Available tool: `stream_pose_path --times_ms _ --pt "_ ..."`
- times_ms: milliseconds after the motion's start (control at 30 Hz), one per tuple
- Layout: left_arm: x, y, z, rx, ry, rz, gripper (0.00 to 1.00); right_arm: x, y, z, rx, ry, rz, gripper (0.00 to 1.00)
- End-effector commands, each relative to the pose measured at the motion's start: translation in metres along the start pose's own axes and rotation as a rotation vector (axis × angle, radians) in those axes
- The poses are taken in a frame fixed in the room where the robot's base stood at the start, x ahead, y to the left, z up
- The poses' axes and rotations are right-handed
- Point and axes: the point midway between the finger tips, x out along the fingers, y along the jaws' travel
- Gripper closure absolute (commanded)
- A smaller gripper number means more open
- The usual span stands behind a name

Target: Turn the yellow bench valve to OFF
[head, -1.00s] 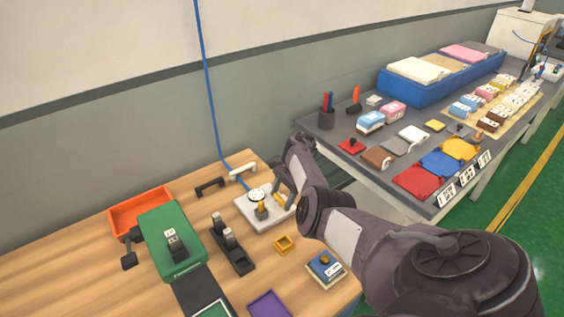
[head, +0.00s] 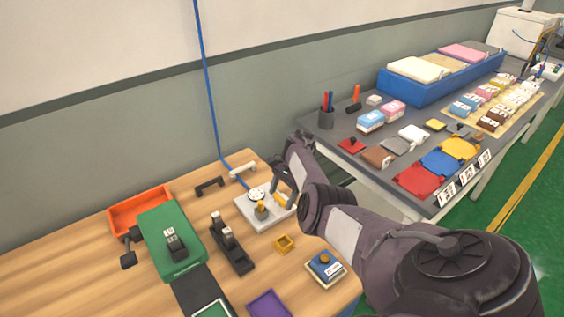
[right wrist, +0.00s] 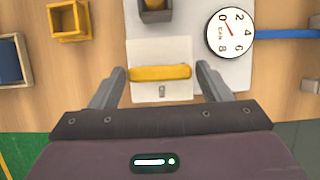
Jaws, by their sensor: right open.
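The yellow valve handle (right wrist: 160,73) is a short bar that lies crosswise over a pale plate in the right wrist view. It belongs to the light grey valve base (head: 258,219) on the wooden bench. A round white gauge (right wrist: 230,33) with a red needle sits on the same base, and it shows in the head view (head: 257,194). My right gripper (right wrist: 159,82) is open, with one finger on either side of the handle and a gap at both ends. A small mark below the handle is too small to read. My left gripper is out of view.
A blue hose (head: 205,80) runs up from the gauge. A small yellow box (head: 284,243), a blue block on a tray (head: 326,267) and a black stand (head: 231,246) are nearby. A green fixture (head: 170,235) and an orange bin (head: 140,207) stand to the left.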

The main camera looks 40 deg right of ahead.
Motion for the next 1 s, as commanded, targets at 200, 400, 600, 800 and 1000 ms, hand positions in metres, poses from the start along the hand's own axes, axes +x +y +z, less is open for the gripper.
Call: stream_pose_path --times_ms 200,400,600,800,1000 --pt "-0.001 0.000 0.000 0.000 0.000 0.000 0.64 -0.022 0.000 -0.001 0.001 0.004 -0.003 0.29" --pt "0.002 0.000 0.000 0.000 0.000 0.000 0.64 -0.055 0.000 -0.001 0.001 0.003 -0.003 0.29" --pt "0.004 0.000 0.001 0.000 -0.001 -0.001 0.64 -0.075 0.000 -0.001 0.000 0.001 -0.002 0.29" --pt "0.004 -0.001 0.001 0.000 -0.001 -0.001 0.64 -0.079 0.000 0.000 -0.001 0.000 -0.001 0.29" --pt "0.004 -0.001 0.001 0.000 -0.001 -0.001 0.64 -0.079 0.000 -0.001 0.000 0.000 -0.001 0.29"
